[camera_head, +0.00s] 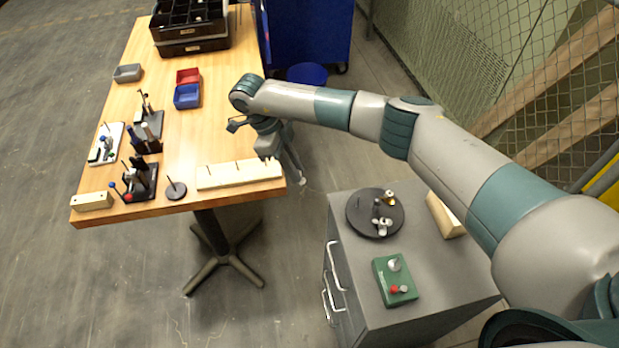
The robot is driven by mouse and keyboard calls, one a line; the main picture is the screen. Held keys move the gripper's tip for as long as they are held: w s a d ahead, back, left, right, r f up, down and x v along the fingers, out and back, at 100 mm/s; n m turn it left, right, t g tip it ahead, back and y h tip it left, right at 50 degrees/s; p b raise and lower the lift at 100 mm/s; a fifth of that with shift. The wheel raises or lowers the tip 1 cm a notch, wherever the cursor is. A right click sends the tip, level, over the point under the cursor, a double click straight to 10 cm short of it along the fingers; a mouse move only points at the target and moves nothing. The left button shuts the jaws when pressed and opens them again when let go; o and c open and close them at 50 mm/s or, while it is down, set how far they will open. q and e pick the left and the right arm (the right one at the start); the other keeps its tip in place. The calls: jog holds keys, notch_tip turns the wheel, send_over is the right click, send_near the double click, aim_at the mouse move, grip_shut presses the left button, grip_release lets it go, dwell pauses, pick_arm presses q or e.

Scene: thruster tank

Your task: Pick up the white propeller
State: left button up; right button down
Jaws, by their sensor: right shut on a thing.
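My right gripper (269,157) is at the right end of the pale wooden peg board (235,177), near the table's front right corner. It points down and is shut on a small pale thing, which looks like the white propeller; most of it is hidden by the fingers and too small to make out. I cannot tell whether it is clear of the board. Another small whitish part (380,228) lies on the round dark tray (358,219) on the grey cabinet. My left gripper is not in view.
The wooden table (150,95) holds tool stands, a red bin (188,76), a blue bin (187,97) and a dark crate (190,32). A grey cabinet (350,290) bears a green box (392,285). A blue stool (307,74) stands behind my right arm.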

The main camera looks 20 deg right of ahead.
jog(key=shift+w+a+b, duration=0.3)
jog(key=shift+a+b, duration=0.05)
jog(key=shift+a, duration=0.2)
dwell(0.4)
jog(key=s+d+r+n+t+y, duration=0.1)
jog(key=s+d+n+t+y, duration=0.1)
jog(key=s+n, duration=0.4)
jog(key=s+d+r+n+t+y, duration=0.1)
jog(key=s+d+n+t, duration=0.3)
jog(key=n, duration=1.3)
jog(key=s+d+y, duration=0.1)
jog(key=s+d, duration=0.2)
jog(key=shift+d+r+n+t, duration=0.15)
jog(key=shift+r+n+t, duration=0.15)
jog(key=shift+r+t, duration=0.1)
